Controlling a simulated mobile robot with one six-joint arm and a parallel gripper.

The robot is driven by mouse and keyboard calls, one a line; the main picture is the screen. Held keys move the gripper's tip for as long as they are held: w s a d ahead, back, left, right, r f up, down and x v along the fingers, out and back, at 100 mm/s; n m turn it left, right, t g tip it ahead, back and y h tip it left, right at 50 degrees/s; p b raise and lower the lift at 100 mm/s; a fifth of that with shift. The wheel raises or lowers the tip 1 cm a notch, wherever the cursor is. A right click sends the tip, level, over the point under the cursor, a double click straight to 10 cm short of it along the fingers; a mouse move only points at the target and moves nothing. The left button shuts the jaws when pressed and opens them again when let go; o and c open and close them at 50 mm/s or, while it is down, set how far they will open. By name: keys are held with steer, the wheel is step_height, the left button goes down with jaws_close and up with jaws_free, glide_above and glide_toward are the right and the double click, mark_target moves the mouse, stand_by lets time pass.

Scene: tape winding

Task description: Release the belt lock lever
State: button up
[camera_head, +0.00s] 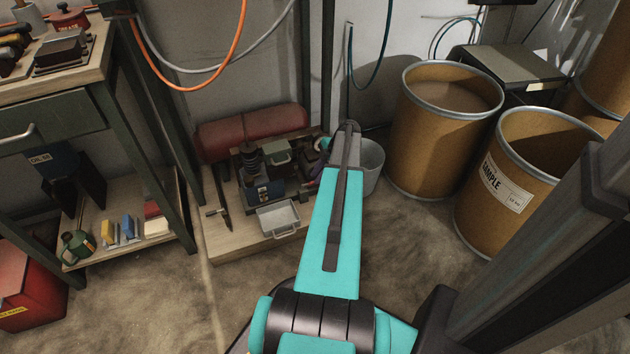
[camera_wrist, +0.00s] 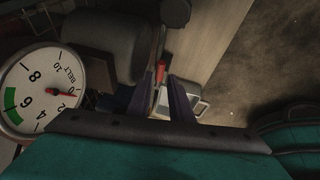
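The red lever (camera_wrist: 161,70) shows small in the wrist view, just beyond and between the fingertips of my gripper (camera_wrist: 164,82). The two dark fingers stand apart with a gap between them. I cannot tell whether either touches the lever. A round white gauge marked BELT (camera_wrist: 38,92) is at the left of the wrist view; its red needle points near 0. In the head view the machine (camera_head: 264,192) sits on a low wooden platform.
A grey metal tray (camera_head: 278,218) lies at the machine's front. A red tank (camera_head: 252,130) lies behind it, and a grey bucket (camera_head: 373,165) stands to the right. A workbench (camera_head: 100,85) is at left and brown drums (camera_head: 437,135) at right. The front floor is open.

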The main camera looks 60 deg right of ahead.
steer(key=shift+x, duration=1.2)
jaws_close()
steer(key=shift+s+a+m, duration=0.1)
steer(key=shift+s+m, duration=0.05)
steer(key=shift+m, duration=0.15)
steer(key=a+m+g+h+p, duration=0.1)
steer(key=a+m+h+p, duration=0.5)
steer(key=m, duration=1.1)
steer(key=shift+a+g+h, duration=0.4)
steer(key=shift+m, duration=0.3)
